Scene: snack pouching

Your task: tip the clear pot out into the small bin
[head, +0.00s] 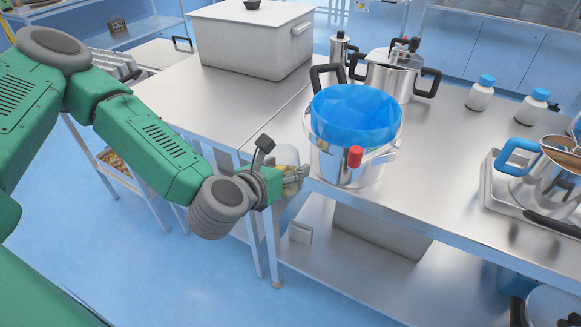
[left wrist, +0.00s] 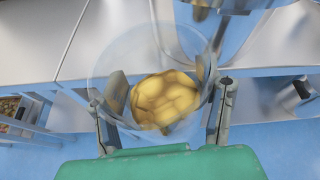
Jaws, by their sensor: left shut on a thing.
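The clear pot (head: 286,157) is see-through and holds golden-yellow snack pieces, which also show inside it in the left wrist view (left wrist: 163,100). My left gripper (head: 283,178) is shut on the pot, with one finger on each side of it in the left wrist view (left wrist: 163,90). The pot is held just off the table's front edge, left of the small bin, and looks roughly upright. The small bin (head: 342,168) is a shiny metal vessel with a blue liner (head: 355,112) over its open rim and a red knob on its front. My right gripper is not in view.
The bin stands on a steel table (head: 440,190) near its front edge. Behind it are a lidded pot (head: 392,78) and a metal bottle (head: 338,50). White bottles (head: 480,95) and a blue-handled pot (head: 545,185) stand to the right. A large lidded box (head: 250,45) is at back left.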

